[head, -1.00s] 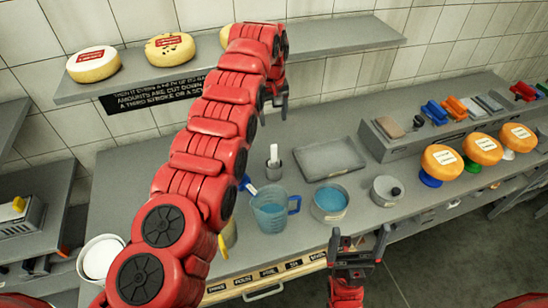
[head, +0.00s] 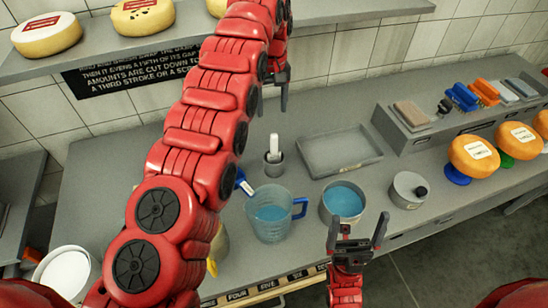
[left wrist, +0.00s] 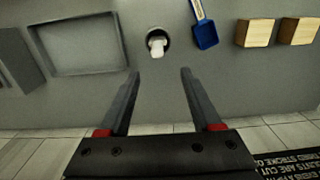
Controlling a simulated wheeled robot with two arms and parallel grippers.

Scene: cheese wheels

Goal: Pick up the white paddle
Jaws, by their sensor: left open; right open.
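A white paddle (head: 274,143) stands upright in a small grey cup (head: 273,165) on the counter, behind the blue measuring jug. The left wrist view shows the paddle (left wrist: 157,43) from above in its cup, beyond and between my fingers. My left gripper (head: 274,99) is open and empty, apart from the paddle and above the back of the counter. It also shows open in the left wrist view (left wrist: 158,75). My right gripper (head: 358,228) is open and empty at the counter's front edge, in front of the blue-filled bowl.
A blue jug (head: 270,214), a bowl of blue liquid (head: 343,203) and a grey pot (head: 406,192) stand in front. An empty tray (head: 340,151) lies right of the cup. A blue scoop (left wrist: 205,35) lies near the paddle. A shelf with cheese wheels (head: 143,17) hangs behind.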

